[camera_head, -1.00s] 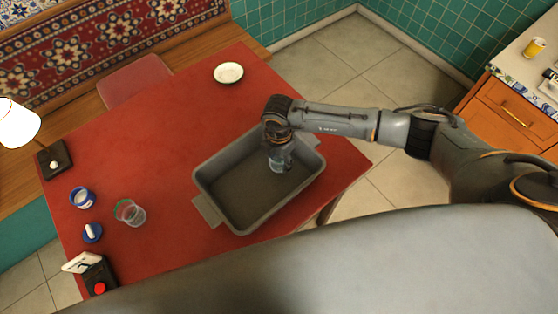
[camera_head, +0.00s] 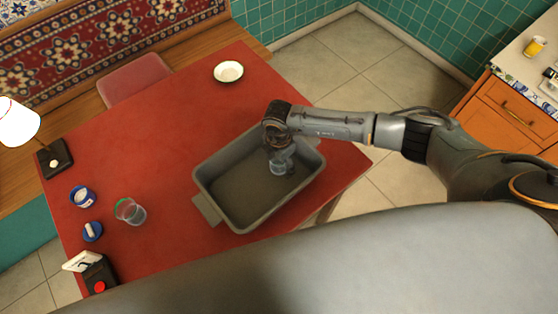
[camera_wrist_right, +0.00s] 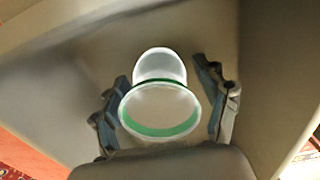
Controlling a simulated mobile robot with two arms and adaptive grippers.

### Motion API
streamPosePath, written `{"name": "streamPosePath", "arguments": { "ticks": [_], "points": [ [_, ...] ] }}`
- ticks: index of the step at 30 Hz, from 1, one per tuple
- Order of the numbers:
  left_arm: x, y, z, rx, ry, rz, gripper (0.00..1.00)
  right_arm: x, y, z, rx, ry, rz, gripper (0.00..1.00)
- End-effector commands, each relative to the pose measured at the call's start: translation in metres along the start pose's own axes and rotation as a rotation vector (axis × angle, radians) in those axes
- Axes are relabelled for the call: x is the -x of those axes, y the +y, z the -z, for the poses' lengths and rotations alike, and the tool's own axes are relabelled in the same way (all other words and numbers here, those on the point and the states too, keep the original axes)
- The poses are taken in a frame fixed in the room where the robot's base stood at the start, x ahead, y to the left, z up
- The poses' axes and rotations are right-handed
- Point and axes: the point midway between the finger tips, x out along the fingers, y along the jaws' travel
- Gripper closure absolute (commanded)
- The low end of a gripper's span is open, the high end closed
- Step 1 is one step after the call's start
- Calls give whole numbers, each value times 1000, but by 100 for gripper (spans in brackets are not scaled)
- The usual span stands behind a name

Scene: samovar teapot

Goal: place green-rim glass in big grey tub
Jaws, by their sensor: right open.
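A clear glass with a green rim (camera_wrist_right: 160,130) is between the fingers of my right gripper in the right wrist view, its rim toward the camera. The right gripper (camera_wrist_right: 163,80) is open around it; whether a finger touches the glass is unclear. In the head view the right gripper (camera_head: 281,163) reaches down into the right part of the big grey tub (camera_head: 235,220), and the glass there is mostly hidden by it. Whether it rests on the tub floor is hard to tell. Another clear glass with a greenish rim (camera_head: 132,213) is on the table. My left gripper is not seen.
The tub stands on the red table (camera_head: 165,165) near its right edge. A white bowl (camera_head: 228,72) is at the back. A blue-and-white cup (camera_head: 82,196), a blue item (camera_head: 92,231) and a lamp (camera_head: 18,122) are at the left. The table's middle is clear.

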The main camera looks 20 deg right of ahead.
Motion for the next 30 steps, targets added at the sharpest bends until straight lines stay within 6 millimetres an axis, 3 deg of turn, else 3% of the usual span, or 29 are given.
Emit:
{"name": "streamPosePath", "arguments": {
  "ticks": [5,18,24,30],
  "points": [
    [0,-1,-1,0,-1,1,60,17,1,0,0,0,-3,26],
    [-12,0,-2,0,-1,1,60,104,1,0,1,0,-3,26],
    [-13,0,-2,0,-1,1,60,121,0,0,0,0,-1,26],
    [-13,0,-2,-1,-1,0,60,123,0,0,-1,0,0,26]
  ]
}}
